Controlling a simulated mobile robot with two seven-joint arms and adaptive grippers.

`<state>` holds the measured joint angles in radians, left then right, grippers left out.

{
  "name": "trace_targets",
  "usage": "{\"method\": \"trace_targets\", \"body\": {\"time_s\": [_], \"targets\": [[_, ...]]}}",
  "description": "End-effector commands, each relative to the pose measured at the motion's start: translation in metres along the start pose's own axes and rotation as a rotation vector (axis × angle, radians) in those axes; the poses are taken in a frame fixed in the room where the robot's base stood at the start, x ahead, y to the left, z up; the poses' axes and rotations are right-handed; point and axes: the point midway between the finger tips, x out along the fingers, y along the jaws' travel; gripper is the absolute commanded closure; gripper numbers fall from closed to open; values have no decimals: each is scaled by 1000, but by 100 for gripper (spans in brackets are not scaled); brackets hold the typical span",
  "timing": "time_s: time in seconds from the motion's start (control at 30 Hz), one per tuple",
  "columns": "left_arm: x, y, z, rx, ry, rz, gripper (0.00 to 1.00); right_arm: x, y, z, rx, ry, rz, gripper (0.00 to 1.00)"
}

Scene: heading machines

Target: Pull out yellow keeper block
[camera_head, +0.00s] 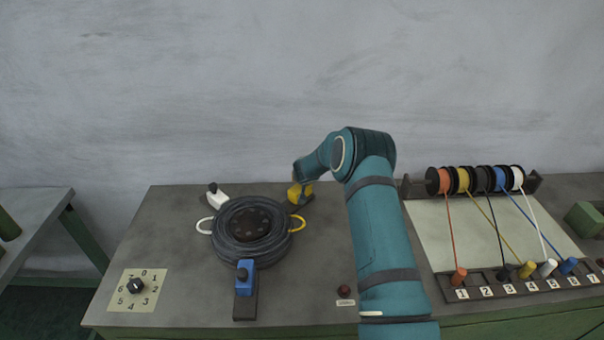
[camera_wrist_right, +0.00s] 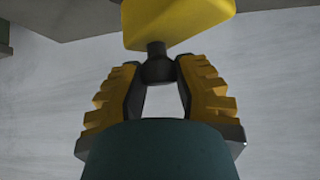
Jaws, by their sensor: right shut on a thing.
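The yellow keeper block (camera_head: 295,196) is at the right rear of the dark coiled ring (camera_head: 250,231), close to the yellow loop on the ring's side. In the right wrist view the yellow block (camera_wrist_right: 178,20) fills the top, with a dark round knob on a short stem. My right gripper (camera_wrist_right: 157,72) is shut on this knob, one finger on each side. In the head view my right arm hides most of the gripper. Whether the block still touches its seat cannot be told. My left gripper is not in view.
A white block (camera_head: 217,198) and a blue block (camera_head: 245,279) stand around the ring. A numbered dial (camera_head: 136,286) is at the front left. A red button (camera_head: 344,291) is beside my right arm. A rack of coloured spools (camera_head: 480,180) with numbered plugs is at right.

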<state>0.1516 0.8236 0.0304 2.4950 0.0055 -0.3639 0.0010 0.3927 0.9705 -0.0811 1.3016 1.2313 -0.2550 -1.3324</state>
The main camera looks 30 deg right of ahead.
Motion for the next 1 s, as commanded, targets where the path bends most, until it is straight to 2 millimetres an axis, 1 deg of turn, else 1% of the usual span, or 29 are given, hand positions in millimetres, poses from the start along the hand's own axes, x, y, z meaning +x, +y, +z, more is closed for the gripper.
{"method": "trace_targets", "body": {"time_s": [0.03, 0.27, 0.3, 0.37, 0.4, 0.67, 0.77, 0.87, 1.0], "targets": [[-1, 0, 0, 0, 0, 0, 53, 0, 2, -2, -1, 4, 4, 100], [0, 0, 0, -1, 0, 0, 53, 1, 4, -3, 0, 7, 6, 100], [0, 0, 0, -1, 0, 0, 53, 1, 4, -3, 0, 7, 7, 63], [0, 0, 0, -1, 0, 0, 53, 1, 4, -3, 0, 7, 7, 42], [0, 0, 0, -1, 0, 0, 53, 1, 4, -3, 1, 7, 7, 38], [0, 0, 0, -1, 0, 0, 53, 0, 3, -2, 1, 5, 5, 38], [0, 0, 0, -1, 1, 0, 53, -3, 3, -2, 0, 4, 4, 38], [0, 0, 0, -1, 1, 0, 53, -11, 3, -3, 0, 4, 4, 38], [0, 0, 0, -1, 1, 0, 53, -33, 3, -4, 0, 6, 3, 38]]}}
